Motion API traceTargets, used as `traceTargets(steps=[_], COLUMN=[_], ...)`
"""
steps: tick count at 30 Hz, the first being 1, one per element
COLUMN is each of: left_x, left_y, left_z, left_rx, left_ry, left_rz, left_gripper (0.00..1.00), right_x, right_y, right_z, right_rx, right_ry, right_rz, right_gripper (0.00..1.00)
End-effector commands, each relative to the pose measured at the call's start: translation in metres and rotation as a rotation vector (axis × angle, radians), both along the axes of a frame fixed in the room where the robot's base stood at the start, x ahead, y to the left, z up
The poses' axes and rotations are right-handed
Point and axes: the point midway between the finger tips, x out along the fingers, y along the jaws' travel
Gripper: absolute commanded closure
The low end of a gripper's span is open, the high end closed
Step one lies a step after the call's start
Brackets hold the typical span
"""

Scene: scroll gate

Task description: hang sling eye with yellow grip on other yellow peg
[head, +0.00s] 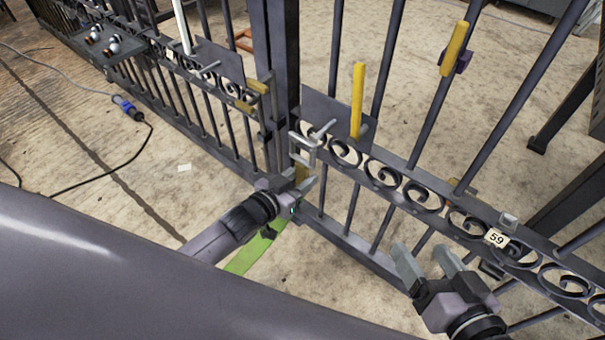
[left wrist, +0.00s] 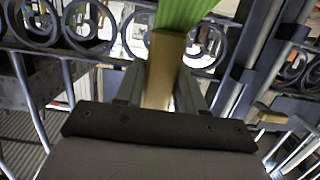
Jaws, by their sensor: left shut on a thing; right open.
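My left gripper (head: 293,190) is shut on the yellow grip (head: 301,174), beside the gate post. In the left wrist view the yellow grip (left wrist: 163,70) stands between the fingers, with the green sling (left wrist: 188,14) at its far end. In the head view the green sling (head: 252,250) hangs below the gripper; its eye cannot be made out. A yellow upright bar (head: 357,100) stands at a dark plate with a grey peg (head: 322,130). Another yellow bar (head: 453,48) is on a gate bar farther right. My right gripper (head: 428,262) is open and empty near the lower right.
The scrollwork gate (head: 420,195) with tag 59 (head: 496,238) runs to the right of the dark post (head: 275,60). A white upright bar (head: 181,25) stands at the left panel. A black cable with a blue connector (head: 128,108) lies on the floor at left.

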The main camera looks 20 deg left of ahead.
Motion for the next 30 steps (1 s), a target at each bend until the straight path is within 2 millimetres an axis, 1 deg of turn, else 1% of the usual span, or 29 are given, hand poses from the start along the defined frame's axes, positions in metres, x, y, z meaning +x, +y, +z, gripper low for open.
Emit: traceTargets(steps=[7,22,25,30], left_x=[-0.002,-0.039,-0.044,-0.047], left_y=[0.001,0.014,0.016,0.017], left_z=[0.002,0.003,0.002,0.001], left_rx=[-0.001,-0.002,-0.001,0.000], left_ry=[-0.002,-0.001,-0.002,-0.004], left_rz=[0.000,-0.001,0.000,0.000], left_gripper=[0.98,0.98,0.98,0.98], right_x=[0.000,0.000,0.000,0.000], right_y=[0.000,0.000,0.000,0.000], right_z=[0.003,0.026,0.028,0.028], right_rx=[0.000,0.000,0.000,0.000], right_ry=[0.000,0.000,0.000,0.000], right_rz=[0.000,0.000,0.000,0.000], right_gripper=[0.23,0.23,0.23,0.23])
